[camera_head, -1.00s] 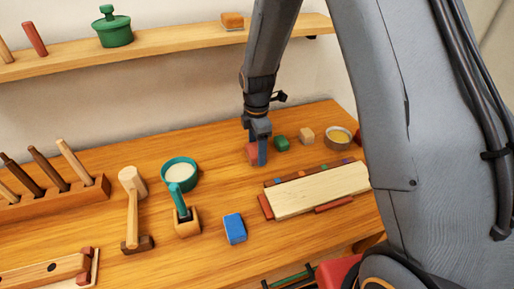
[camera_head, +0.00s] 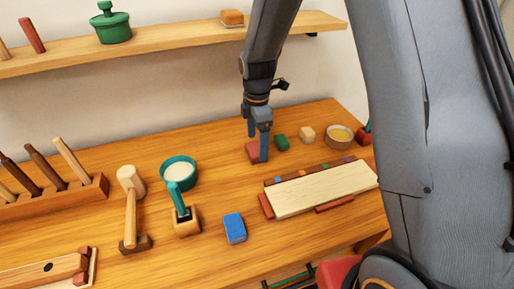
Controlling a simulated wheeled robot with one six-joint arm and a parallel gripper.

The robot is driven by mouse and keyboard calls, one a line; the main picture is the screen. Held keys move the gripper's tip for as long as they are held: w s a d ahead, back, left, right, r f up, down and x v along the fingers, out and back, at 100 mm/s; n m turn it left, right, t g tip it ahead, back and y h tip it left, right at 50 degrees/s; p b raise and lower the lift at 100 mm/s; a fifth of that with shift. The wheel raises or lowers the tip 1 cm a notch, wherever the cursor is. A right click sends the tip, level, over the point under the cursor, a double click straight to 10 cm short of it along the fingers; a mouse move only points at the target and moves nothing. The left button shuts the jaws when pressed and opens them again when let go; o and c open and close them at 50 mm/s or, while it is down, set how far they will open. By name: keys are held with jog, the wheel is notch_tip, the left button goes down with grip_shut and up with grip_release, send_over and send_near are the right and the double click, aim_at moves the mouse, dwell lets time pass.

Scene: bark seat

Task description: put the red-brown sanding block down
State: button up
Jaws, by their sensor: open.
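The red-brown sanding block (camera_head: 253,151) rests on the wooden workbench (camera_head: 105,160), behind the left end of the pale board. My gripper (camera_head: 258,152) is above the block and reaches down over it. Its fingers are open, one behind the block and one at its right side. The fingers partly cover the block, so I cannot tell whether they touch it.
The pale board (camera_head: 320,189) lies in front. A teal bowl (camera_head: 180,172) and a blue block (camera_head: 235,228) are nearby. Bench left of the gripper is clear.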

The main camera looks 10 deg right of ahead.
aim_at(257, 148)
notch_tip(257, 148, up, 8)
jog(key=b, duration=0.2)
jog(key=s+d+f+m, duration=0.1)
jog(key=s+d+m, duration=0.4)
jog(key=s+m, duration=0.4)
jog(key=s+d+m+t, duration=0.1)
jog(key=s+d+m, duration=0.4)
jog(key=s+m, duration=0.4)
jog(key=shift+d+f+m, duration=0.35)
jog(key=shift+f+m, duration=0.05)
jog(key=shift+m, duration=0.7)
jog(key=shift+o, duration=0.4)
